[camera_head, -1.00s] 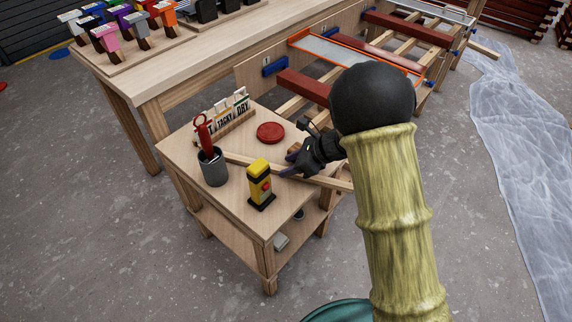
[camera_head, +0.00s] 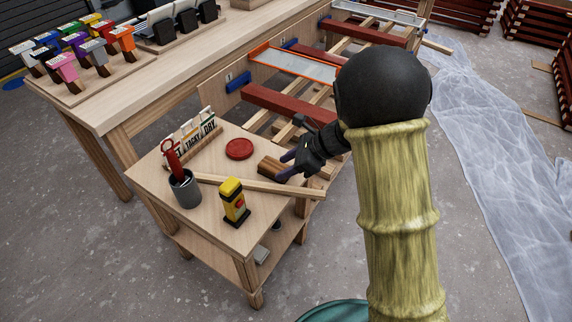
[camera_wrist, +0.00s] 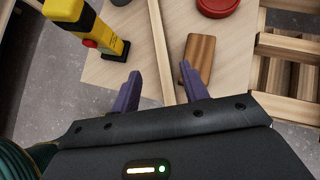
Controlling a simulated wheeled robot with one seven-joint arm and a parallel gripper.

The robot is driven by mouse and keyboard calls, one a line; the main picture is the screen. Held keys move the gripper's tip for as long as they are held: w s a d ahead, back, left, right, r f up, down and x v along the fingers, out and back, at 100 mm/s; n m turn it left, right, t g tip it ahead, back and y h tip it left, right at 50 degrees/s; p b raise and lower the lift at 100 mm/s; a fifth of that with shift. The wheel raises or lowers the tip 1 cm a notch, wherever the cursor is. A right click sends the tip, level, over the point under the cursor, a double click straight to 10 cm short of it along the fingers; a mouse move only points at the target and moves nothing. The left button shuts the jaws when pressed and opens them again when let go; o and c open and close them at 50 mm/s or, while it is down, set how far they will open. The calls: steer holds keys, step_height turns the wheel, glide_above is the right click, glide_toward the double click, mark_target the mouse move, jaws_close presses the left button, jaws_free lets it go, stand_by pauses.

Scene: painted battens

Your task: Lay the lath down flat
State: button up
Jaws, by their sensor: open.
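The lath (camera_head: 250,184) is a pale wooden strip lying across the small table, from beside the grey cup to past the table's right edge. I cannot tell for sure which of its faces is down. In the wrist view the lath (camera_wrist: 158,38) runs down between my fingers, apart from both as far as I can see. My gripper (camera_head: 287,164) is open and empty, above the table by the lath's right part. Its two purple fingers show in the wrist view (camera_wrist: 160,70). The lath's near end is hidden there by the gripper body.
On the small table (camera_head: 215,237) are a yellow-black device (camera_head: 233,202), a grey cup (camera_head: 186,192) with a red tool, a red disc (camera_head: 239,149), a brown block (camera_head: 270,168) and a sign rack (camera_head: 192,140). A long workbench (camera_head: 190,65) with red bars stands behind.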

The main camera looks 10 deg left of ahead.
stand_by(0.4)
steer(key=w+d+r+m+t+h, duration=0.1)
steer(key=w+d+r+m+t, duration=0.45)
steer(key=m, duration=0.85)
steer(key=s+d+m+t+h, duration=0.1)
steer(key=d+m+t+h, duration=0.3)
steer(key=d+m, duration=1)
steer(key=s+d+f+m+g+h, duration=0.1)
steer(key=s+d+m+g+h, duration=0.1)
steer(key=s+m, duration=0.7)
steer(key=s+d+f+m+g+h, duration=0.2)
steer(key=s+m+g, duration=0.3)
steer(key=s+m, duration=0.5)
steer(key=d+m, duration=0.1)
steer(key=m, duration=0.6)
steer(key=shift+s+d, duration=0.15)
steer(key=shift+d, duration=0.05)
steer(key=shift+o, duration=0.4)
